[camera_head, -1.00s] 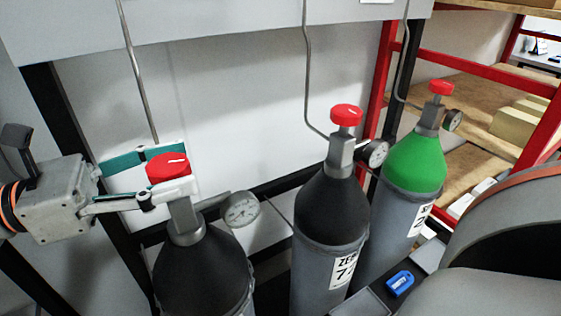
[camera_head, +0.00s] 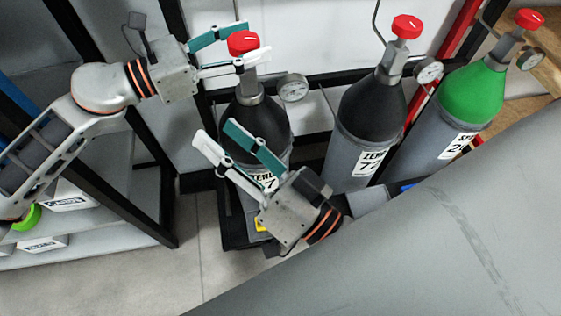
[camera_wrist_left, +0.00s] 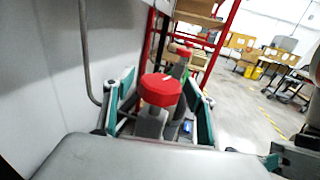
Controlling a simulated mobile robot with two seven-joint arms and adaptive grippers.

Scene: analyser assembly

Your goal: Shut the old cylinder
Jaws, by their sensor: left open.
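The leftmost gas cylinder (camera_head: 262,121) has a black shoulder, a grey body and a red valve knob (camera_head: 242,42) on top. My left gripper (camera_head: 256,42) is open, with one finger on the far side of the knob and one on the near side. In the left wrist view the red knob (camera_wrist_left: 160,90) lies between the two spread fingers; whether they touch it cannot be told. My right gripper (camera_head: 213,131) is open and empty, below the knob, in front of the leftmost cylinder and hiding part of its body and label.
A second black-shouldered cylinder (camera_head: 368,110) and a green-shouldered one (camera_head: 474,92) stand to the right, each with a red knob and gauge. A round gauge (camera_head: 292,88) juts from the leftmost valve. A dark rack post (camera_head: 150,150) and shelves stand left.

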